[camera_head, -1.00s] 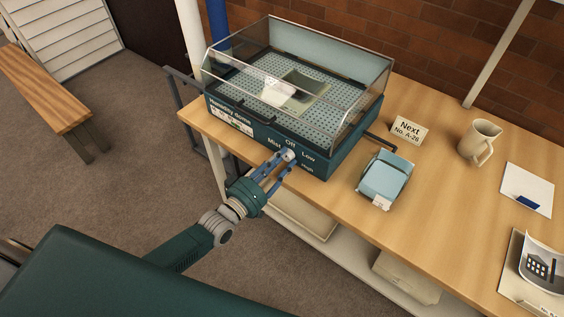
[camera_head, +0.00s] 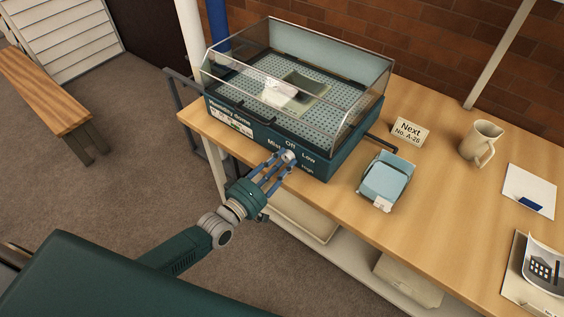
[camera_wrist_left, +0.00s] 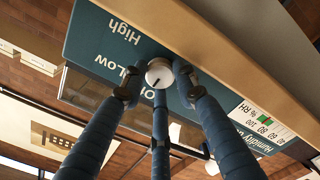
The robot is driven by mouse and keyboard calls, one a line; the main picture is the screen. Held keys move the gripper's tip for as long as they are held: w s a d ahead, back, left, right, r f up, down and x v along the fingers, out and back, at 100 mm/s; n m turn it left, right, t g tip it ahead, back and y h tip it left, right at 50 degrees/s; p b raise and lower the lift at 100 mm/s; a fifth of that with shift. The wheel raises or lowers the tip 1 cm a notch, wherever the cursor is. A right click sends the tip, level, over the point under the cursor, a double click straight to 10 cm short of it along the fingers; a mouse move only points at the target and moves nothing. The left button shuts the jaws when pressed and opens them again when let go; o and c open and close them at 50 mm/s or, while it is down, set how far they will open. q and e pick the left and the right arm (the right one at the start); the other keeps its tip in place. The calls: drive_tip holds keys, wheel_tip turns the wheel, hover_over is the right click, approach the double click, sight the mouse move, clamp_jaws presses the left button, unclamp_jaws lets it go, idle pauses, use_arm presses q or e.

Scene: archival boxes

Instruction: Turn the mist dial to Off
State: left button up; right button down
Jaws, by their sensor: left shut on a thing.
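The mist dial (camera_head: 289,155) is a small pale knob on the front of the dark teal humidity dome (camera_head: 320,166), among the labels Mist, Off, Low and High. My left gripper (camera_head: 284,160) has its blue fingers around the knob and is shut on it. In the left wrist view, which is upside down, the dial (camera_wrist_left: 159,73) sits between the fingertips of the left gripper (camera_wrist_left: 160,86). Its dark pointer mark is turned towards the Off label, which a finger partly hides. My right gripper is not in view.
The dome stands on a wooden table (camera_head: 442,205) with a clear cover and paper inside. A blue-grey box (camera_head: 385,181), a "Next" sign (camera_head: 410,130), a jug (camera_head: 480,142) and papers (camera_head: 529,190) lie to the right. A dark handle bar (camera_head: 383,143) juts from the dome's right side.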

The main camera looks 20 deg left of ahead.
use_arm(q)
drive_tip(key=o, duration=0.9)
drive_tip(key=shift+w+a+r, duration=0.2)
drive_tip(key=shift+w+r, duration=0.05)
drive_tip(key=shift+r, duration=0.15)
drive_tip(key=shift+c, duration=0.2)
drive_tip(key=shift+s+f, duration=0.1)
drive_tip(key=shift+f, duration=0.05)
drive_tip(key=shift+s+f, duration=0.15)
drive_tip(key=shift+s, duration=0.05)
drive_tip(key=v, duration=1.1)
drive_tip(key=shift+s+a, duration=0.2)
drive_tip(key=shift+s, duration=0.1)
